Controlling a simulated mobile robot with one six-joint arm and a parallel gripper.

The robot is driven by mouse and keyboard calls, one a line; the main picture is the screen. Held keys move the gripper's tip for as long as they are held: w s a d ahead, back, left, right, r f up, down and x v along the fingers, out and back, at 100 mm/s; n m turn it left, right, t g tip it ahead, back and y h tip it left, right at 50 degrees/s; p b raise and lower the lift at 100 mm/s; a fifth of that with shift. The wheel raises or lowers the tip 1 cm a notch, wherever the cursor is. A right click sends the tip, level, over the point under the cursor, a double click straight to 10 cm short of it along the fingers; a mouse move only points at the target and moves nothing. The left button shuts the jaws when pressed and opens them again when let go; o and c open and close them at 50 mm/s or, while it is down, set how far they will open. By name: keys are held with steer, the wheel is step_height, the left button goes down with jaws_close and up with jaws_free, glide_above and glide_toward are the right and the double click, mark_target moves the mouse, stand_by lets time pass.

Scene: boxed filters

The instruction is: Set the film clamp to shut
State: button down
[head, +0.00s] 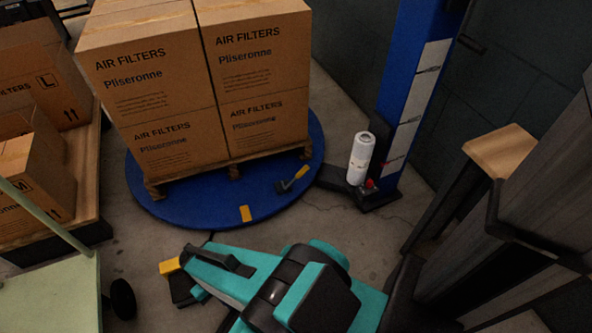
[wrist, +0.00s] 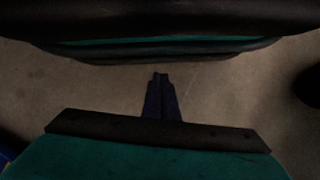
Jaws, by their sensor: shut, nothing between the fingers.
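What looks like the film clamp (head: 284,186) is a small black fitting with a yellow lever (head: 300,173), on the blue turntable (head: 190,211) at the front right of the pallet. The lever slants up to the right from the black part. Whether the clamp is open or shut is too small to tell. My gripper shows in the wrist view (wrist: 160,77) with its dark fingers together and empty, over bare grey floor. In the head view my teal arm is low in the middle, in front of the turntable and apart from the clamp. The clamp is not in the wrist view.
Stacked air filter boxes (head: 193,80) stand on a pallet on the turntable. A blue mast (head: 415,60) with a white film roll (head: 361,158) and a red button (head: 370,183) stands to the right. A wooden stand (head: 497,150) is further right. Bare floor (head: 345,225) lies between.

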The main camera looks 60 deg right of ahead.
steer(key=shift+s+a+n+h, duration=0.5)
steer(key=shift+s+a+n, duration=0.25)
steer(key=shift+n, duration=0.35)
